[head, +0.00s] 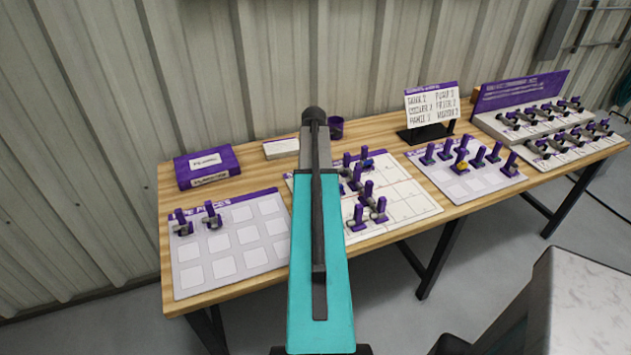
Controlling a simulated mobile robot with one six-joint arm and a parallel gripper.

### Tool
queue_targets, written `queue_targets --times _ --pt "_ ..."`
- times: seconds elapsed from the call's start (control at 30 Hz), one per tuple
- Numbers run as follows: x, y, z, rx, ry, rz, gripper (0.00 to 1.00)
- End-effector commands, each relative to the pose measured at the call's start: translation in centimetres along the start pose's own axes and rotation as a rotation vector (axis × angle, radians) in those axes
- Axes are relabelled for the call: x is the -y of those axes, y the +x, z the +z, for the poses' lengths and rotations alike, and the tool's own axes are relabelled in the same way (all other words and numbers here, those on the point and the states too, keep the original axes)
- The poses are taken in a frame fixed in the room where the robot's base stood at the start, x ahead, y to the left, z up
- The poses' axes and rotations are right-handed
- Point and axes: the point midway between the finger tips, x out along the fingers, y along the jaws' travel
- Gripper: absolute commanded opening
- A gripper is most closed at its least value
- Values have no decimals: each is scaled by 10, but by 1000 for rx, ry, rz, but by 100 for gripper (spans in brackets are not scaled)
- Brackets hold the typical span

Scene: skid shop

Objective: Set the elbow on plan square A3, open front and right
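The left board (228,245), its header partly reading "pieces", holds two grey pieces with purple upright grips in its top row, a left piece (183,227) and a right piece (213,219). Either may be the elbow; they are too small to tell. The middle board (415,205) is white with a printed grid and bears several purple-gripped pieces (362,208). It looks like the plan, but its square labels, A3 among them, cannot be read. My arm crosses the picture centre and covers the left part of this board. My gripper does not show.
A purple box (206,167), a white card or pad (281,148) and a purple cup (336,127) stand at the back of the wooden table (233,298). A lettered sign (432,105), another board of pieces (465,186) and a stepped rack (535,135) lie rightward. A corrugated wall stands behind.

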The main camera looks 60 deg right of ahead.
Motion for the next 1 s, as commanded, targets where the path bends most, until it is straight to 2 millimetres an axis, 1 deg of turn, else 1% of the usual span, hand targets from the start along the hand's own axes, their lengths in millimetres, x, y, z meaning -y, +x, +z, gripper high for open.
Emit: queue_targets --times 0.37,0.4,0.47,0.5,0.53,1.0 --pt "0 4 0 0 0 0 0" --pt "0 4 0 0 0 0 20" --pt "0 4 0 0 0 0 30" --pt "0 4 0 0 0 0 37" --pt "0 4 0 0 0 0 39" --pt "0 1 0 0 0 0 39"
